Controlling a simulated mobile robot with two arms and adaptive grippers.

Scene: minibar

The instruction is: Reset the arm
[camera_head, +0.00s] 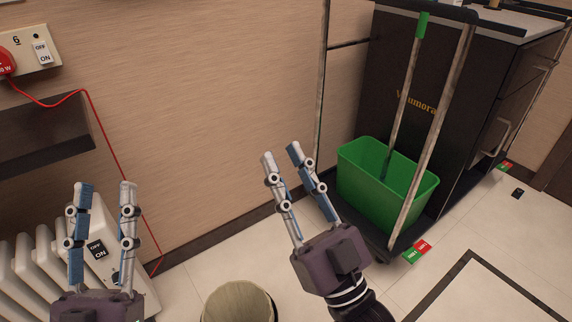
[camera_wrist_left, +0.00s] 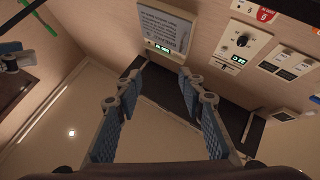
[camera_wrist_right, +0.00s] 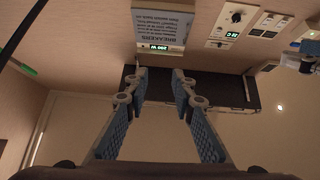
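My left gripper (camera_head: 106,186) is at the lower left of the head view, in front of the white radiator. Its two fingers point up, stand apart and hold nothing. In the left wrist view the fingers (camera_wrist_left: 163,75) are also spread and empty. My right gripper (camera_head: 281,152) is near the middle of the head view, to the left of the green bin. Its fingers are tilted to the left, apart and empty. The right wrist view shows its open fingers (camera_wrist_right: 159,74) with a labelled wall panel (camera_wrist_right: 163,28) beyond them.
A green bin (camera_head: 360,200) with a mop handle stands on a dark cart at the right. A beige wastebasket (camera_head: 240,302) is on the floor between the grippers. A radiator (camera_head: 42,250), red cable (camera_head: 120,165) and dark shelf (camera_head: 45,140) are at the left. Tiled floor (camera_head: 480,230) is partly clear.

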